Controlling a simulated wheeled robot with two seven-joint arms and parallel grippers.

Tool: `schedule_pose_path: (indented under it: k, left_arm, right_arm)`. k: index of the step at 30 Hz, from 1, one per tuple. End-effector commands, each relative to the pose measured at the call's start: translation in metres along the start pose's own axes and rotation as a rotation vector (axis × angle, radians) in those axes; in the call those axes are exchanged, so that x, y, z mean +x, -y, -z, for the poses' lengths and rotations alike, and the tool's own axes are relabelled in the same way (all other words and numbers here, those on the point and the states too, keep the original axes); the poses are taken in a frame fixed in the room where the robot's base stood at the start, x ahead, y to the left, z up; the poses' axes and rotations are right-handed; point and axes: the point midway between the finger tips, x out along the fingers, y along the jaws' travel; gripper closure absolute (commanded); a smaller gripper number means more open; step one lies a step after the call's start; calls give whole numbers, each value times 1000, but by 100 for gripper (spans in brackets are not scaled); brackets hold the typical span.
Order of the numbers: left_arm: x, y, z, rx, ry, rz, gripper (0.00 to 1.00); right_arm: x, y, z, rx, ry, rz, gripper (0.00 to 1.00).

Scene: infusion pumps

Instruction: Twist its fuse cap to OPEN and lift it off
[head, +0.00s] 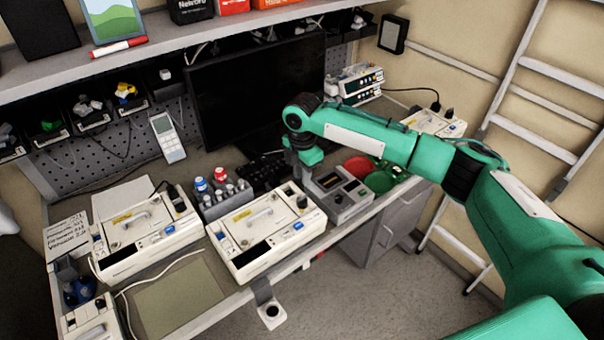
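Several white infusion pumps lie on the bench. One pump (262,248) is in the middle and another pump (128,256) is to its left; each has a grey handle on top. A black round cap (302,202) stands at the right end of the middle pump, and a similar black cap (180,207) is on the left pump. My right gripper (299,179) points down just above the middle pump's black cap. Its fingers are small and dark here, so their opening and any contact with the cap cannot be told. My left gripper is out of view.
A grey device with a display (343,197) stands close right of the middle pump. A red dish (360,168) and a green dish (380,182) lie beyond it. Small bottles (220,176) stand behind the pumps. A dark monitor (255,90) is at the back.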

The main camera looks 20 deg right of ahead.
Motion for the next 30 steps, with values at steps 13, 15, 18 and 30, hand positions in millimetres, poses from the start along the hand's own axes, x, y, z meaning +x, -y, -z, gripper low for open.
schedule_pose_path:
  k: [13, 15, 18, 30]
  left_arm:
    - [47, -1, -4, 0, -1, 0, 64]
    - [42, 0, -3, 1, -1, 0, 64]
    - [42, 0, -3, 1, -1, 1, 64]
    - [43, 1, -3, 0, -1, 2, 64]
  right_arm:
    - [47, 1, 1, 1, 0, 1, 78]
    - [53, 1, 1, 2, -1, 1, 78]
    - [64, 0, 0, 2, -1, 1, 78]
    - [73, 0, 1, 2, 0, -1, 78]
